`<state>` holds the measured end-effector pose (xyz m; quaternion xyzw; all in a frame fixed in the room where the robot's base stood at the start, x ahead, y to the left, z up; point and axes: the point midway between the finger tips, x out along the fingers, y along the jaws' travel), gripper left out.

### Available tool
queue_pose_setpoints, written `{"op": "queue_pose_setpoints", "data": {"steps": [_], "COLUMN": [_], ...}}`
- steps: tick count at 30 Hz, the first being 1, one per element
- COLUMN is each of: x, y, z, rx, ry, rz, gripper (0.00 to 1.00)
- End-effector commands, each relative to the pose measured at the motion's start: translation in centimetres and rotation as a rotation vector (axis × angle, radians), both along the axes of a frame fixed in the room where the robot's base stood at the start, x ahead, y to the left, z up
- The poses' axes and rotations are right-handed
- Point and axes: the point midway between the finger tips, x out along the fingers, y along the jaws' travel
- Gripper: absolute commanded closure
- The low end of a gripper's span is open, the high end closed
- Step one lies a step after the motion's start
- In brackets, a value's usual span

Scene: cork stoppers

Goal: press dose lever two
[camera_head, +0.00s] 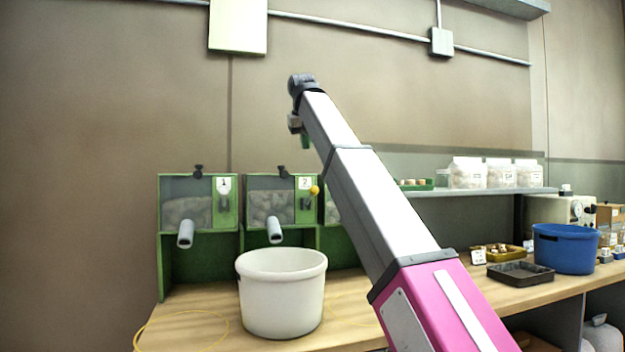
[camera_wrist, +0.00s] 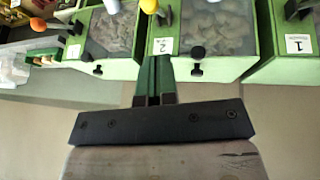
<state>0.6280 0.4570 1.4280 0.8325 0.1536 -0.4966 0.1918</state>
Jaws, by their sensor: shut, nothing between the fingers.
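Dispenser two (camera_head: 270,182) is a green box with a clear front full of corks and a "2" label. Its lever has a yellow knob (camera_head: 315,190), at the box's right in the head view; the knob also shows at the top edge of the wrist view (camera_wrist: 149,5). My gripper (camera_head: 305,141) is above dispenser two, higher than the knob and apart from it. In the wrist view its green fingers (camera_wrist: 155,72) are together and empty, pointing toward the dispenser. A white bucket (camera_head: 281,300) stands below the spout (camera_head: 274,231).
Dispenser one (camera_head: 165,190) stands at the left. A third dispenser (camera_wrist: 105,65) is mostly behind my arm in the head view; an orange knob (camera_wrist: 37,24) shows near it. A blue tub (camera_head: 565,250) and a dark tray (camera_head: 521,274) are on the bench at right.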

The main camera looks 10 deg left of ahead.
Motion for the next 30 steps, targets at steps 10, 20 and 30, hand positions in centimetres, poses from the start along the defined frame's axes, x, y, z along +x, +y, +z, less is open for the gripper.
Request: {"op": "queue_pose_setpoints", "data": {"steps": [10, 20, 30], "x": [1.7, 4.5, 6.5], "y": [0.2, 0.6, -0.2], "z": [-3.5, -8.9, -11.9], "rx": [-0.001, 0.0, 0.0], "ry": [0.001, 0.001, 0.0], "rz": [-0.002, -0.001, -0.001], "gripper": [1.0, 1.0, 1.0]}}
